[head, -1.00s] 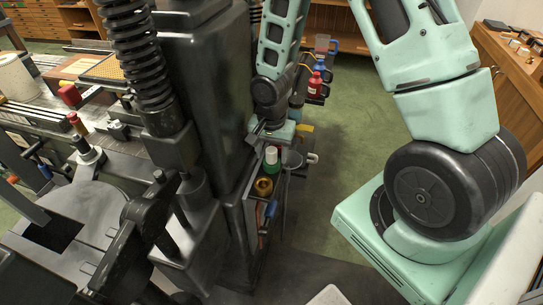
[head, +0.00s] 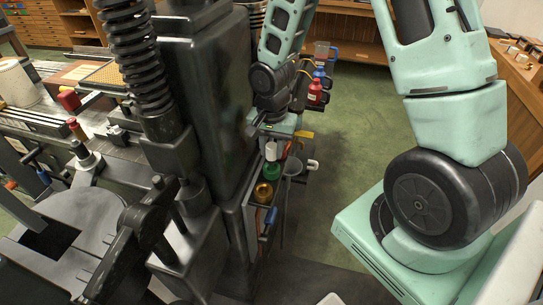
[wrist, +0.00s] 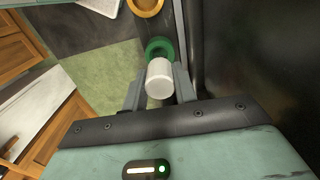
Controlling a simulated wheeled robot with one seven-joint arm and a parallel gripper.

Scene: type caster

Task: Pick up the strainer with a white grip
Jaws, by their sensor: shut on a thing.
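My gripper (wrist: 159,88) is shut on a white cylindrical grip (wrist: 160,78), with one grey finger on each side of it. A green ring-shaped part (wrist: 160,47) shows just beyond the grip; I take the two as the strainer. In the head view the white grip (head: 271,151) sits above the green part (head: 271,172), below my gripper (head: 273,138). The fingertips are small and partly hidden there. I cannot tell whether the strainer is clear of its holder.
A brass-coloured ring (head: 263,192) is close by on the same narrow rack. A grey round thing (head: 293,167) with a white end (head: 313,164) is just right. Red bottles (head: 315,92) stand farther back. A large dark machine (head: 205,90) is close left; green floor (head: 350,140) is free right.

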